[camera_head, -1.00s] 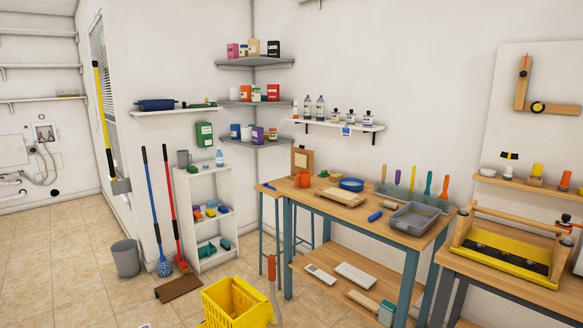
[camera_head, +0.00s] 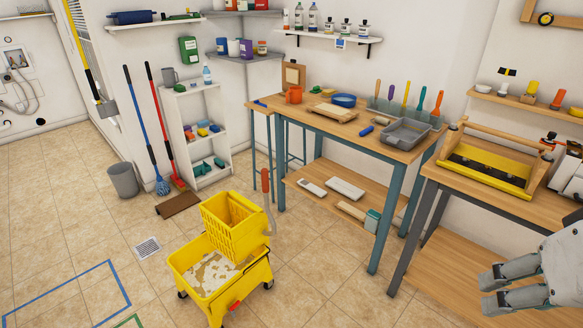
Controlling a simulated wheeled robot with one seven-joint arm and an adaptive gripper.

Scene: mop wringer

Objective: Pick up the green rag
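I cannot tell for certain which thing is the green rag. Small dark green items (camera_head: 203,168) lie on the lower tier of the white shelf unit (camera_head: 227,150). A flat green item (camera_head: 180,16) lies on the upper left wall shelf. My gripper (camera_head: 487,293) is at the lower right, in front of the right workbench and far from all of these. Its two fingers are apart with nothing visible between them.
A yellow mop bucket with wringer (camera_head: 232,292) stands on the floor in the middle. The left workbench (camera_head: 395,152) holds a grey tray (camera_head: 404,135) and tools. A grey bin (camera_head: 123,181) and a brown mat (camera_head: 178,204) are near the shelf unit. Floor at left is clear.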

